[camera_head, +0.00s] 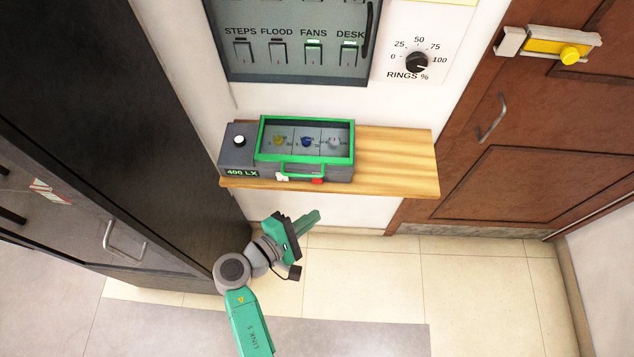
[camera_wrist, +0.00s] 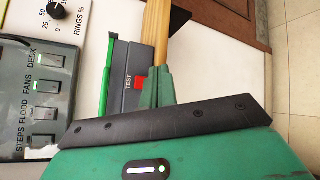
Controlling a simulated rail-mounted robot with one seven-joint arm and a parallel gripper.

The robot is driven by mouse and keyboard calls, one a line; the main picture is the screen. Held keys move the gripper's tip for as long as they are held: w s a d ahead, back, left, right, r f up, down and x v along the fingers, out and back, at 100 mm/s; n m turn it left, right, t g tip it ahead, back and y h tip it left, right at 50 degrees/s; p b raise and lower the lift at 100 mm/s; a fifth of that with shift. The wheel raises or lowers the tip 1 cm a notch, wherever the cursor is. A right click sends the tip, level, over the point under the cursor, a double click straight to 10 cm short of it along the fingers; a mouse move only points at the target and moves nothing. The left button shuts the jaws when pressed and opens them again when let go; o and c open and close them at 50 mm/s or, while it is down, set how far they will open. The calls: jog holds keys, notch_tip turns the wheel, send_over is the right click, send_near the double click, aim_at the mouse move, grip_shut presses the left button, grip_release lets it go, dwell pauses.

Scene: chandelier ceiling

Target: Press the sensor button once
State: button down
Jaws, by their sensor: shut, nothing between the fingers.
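A grey sensor box (camera_head: 238,155) with a round white button (camera_head: 239,140) on top and a green "400 LX" display (camera_head: 242,173) stands at the left end of a wooden shelf. My gripper (camera_head: 314,217) is green and shut with nothing in it. In the head view it is below and in front of the shelf, apart from the white button. In the wrist view the closed fingertips (camera_wrist: 158,70) show beside a red button (camera_wrist: 139,83) marked TEST. I cannot tell whether they touch anything. The white button is not visible in the wrist view.
A grey case with a green-framed lid (camera_head: 350,138) and knobs inside sits beside the sensor box on the wooden shelf (camera_head: 405,160). A switch panel (camera_head: 270,75) and a RINGS dial (camera_head: 416,62) are above. A dark cabinet (camera_head: 150,130) stands left; a brown door (camera_head: 535,140) is right.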

aim_at(322, 183)
jog(key=shift+w+d+b, duration=0.2)
jog(key=shift+w+b, duration=1.15)
jog(key=shift+w, duration=1.55)
jog(key=shift+w, duration=0.4)
jog(key=shift+w+d+b, duration=0.1)
jog(key=shift+w+b, duration=0.4)
jog(key=shift+s, duration=0.1)
dwell(0.4)
jog(key=shift+s+p, duration=0.75)
jog(key=shift+s, duration=0.05)
